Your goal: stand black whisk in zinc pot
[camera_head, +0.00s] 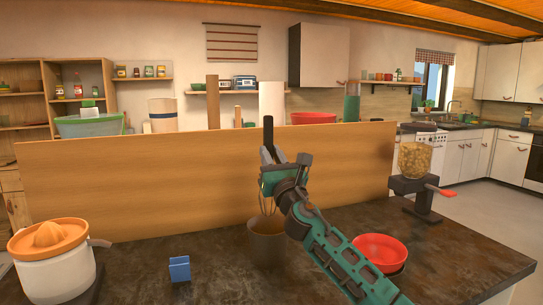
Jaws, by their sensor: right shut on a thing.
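The black whisk (268,131) is upright, its dark handle pointing up. My right gripper (270,165) is shut on it. Thin wires show below the gripper, over the mouth of the zinc pot (266,245). The pot is a brownish-grey open vessel on the dark counter, below my right gripper. My right arm covers part of its right side. I cannot tell whether the whisk's lower end touches the pot. My left gripper is not in view.
A blue block (179,269) stands left of the pot on the counter (215,240). An orange-topped juicer (52,262) is at the left. A red bowl (383,249) and a grinder (424,185) are at the right. A wooden panel (130,190) rises behind.

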